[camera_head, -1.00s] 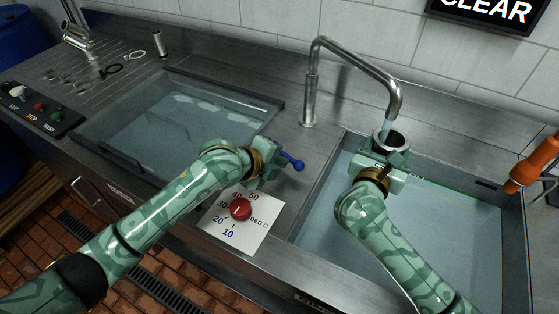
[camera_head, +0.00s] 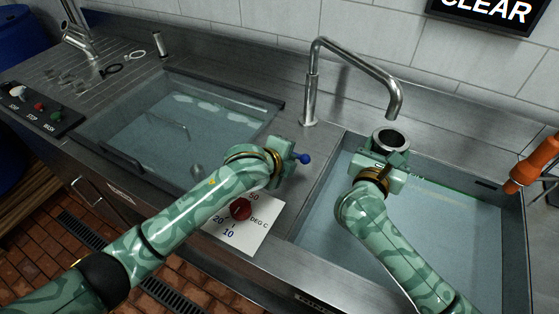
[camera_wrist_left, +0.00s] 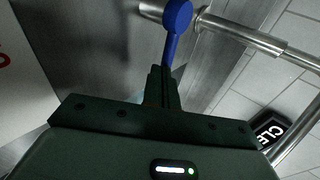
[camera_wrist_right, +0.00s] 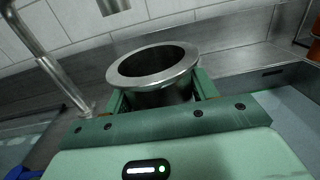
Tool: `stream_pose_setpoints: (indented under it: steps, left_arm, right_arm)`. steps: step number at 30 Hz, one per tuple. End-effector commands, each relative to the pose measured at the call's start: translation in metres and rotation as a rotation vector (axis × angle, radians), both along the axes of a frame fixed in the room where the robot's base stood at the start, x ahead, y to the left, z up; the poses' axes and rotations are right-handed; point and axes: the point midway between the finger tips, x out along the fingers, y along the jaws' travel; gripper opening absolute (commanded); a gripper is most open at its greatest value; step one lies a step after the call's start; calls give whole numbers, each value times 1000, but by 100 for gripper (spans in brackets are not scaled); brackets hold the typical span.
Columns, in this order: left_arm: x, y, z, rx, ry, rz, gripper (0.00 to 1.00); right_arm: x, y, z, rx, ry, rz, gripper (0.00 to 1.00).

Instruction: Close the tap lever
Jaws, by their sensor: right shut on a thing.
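The blue tap lever (camera_head: 304,159) shows at the tip of my left gripper (camera_head: 286,155), with most of its arm hidden in the head view. In the left wrist view the lever (camera_wrist_left: 176,28) stands just beyond the left fingers (camera_wrist_left: 161,88), which are together. Its lower end is hidden behind them. The steel spout (camera_head: 375,67) shows no water stream at its mouth. My right gripper (camera_head: 385,158) is shut on a round metal cup (camera_head: 391,139) below the spout, over the right basin. The cup (camera_wrist_right: 153,64) is upright between the right fingers; I cannot see its contents.
The right basin (camera_head: 300,232) and left basin (camera_head: 281,106) hold water. A temperature dial plate (camera_head: 243,238) with a red knob lies below my left wrist. An orange-handled thing (camera_head: 531,165) stands at the right. A button panel (camera_head: 38,110) is at the far left.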

Motion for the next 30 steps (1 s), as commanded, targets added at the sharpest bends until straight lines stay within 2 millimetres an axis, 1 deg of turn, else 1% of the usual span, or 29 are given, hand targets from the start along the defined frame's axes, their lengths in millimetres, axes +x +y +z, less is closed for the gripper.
stream_pose_setpoints:
  steps: [5,8,11,13,18,22,27,30]
  left_arm:
    - [-1,1,0,1,1,0,0]
    - [-7,5,1,1,0,-1,0]
    - [-21,13,3,2,1,-1,0]
    - [-34,22,7,1,0,-2,0]
    - [-63,39,34,0,-2,-2,0]
    - [-81,50,52,-1,-2,-1,0]
    - [-96,59,66,-1,0,-1,0]
    - [-100,62,69,0,0,0,0]
  right_arm:
    - [0,0,1,-1,-3,0,21]
    - [0,0,1,-1,-3,0,21]
    - [0,0,1,-1,-3,0,21]
    - [0,0,1,-1,-3,0,21]
    - [0,0,1,-1,-3,0,21]
    - [0,0,1,-1,-3,0,21]
    - [0,0,1,-1,-3,0,21]
    - [0,0,1,0,-2,0,21]
